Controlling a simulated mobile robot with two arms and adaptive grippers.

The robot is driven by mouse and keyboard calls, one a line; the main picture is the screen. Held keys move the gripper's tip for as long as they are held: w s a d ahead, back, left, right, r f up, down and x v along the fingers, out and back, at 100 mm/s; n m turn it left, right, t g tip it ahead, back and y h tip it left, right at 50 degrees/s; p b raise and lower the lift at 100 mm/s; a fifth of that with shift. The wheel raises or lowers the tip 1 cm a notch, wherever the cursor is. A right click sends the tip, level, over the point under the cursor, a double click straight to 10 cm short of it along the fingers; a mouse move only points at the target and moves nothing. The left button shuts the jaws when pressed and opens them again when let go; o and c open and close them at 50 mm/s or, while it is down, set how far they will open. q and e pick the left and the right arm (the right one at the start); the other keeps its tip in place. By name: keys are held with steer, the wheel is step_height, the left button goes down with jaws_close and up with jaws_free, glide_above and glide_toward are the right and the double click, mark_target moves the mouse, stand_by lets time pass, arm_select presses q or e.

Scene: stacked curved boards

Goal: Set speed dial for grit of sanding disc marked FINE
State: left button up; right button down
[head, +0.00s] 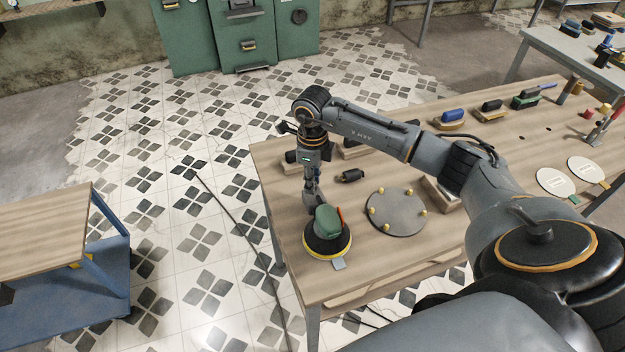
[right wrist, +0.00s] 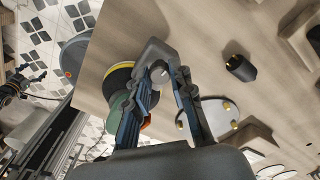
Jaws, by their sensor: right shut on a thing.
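The sander (head: 325,222) has a green top, a black body and a yellow ring. It stands at the table's near left corner, with a small grey tag (head: 339,263) beside it. My right gripper (head: 318,198) reaches down at the sander's far side. In the right wrist view its fingers (right wrist: 160,74) are shut on a small grey round piece, seemingly the speed dial (right wrist: 158,72), next to the sander (right wrist: 118,88). Dial markings cannot be read. Two pale discs (head: 556,182) (head: 587,169) with tags lie at the right; their lettering is illegible. A small dark clawed shape, likely my left gripper (right wrist: 28,76), shows at the wrist view's left edge.
A round grey plate with yellow knobs (head: 395,213) lies right of the sander. A dark cylinder (head: 350,175) lies behind it. Blocks and brushes (head: 453,117) line the wooden table's (head: 335,286) far side. A blue cart (head: 95,275) stands apart at the left.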

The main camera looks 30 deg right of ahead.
steer(key=m+b, duration=0.1)
steer(key=m, duration=0.3)
steer(key=shift+b, duration=0.4)
steer(key=m+b, duration=0.1)
steer(key=m, duration=0.3)
steer(key=shift+m, duration=0.3)
steer(key=m+b, duration=0.1)
steer(key=m, duration=0.3)
steer(key=shift+m+b, duration=0.4)
steer(key=shift+m, duration=1.6)
steer(key=c, duration=1.1)
jaws_free()
steer(key=shift+a, duration=0.1)
steer(key=shift+c, duration=0.2)
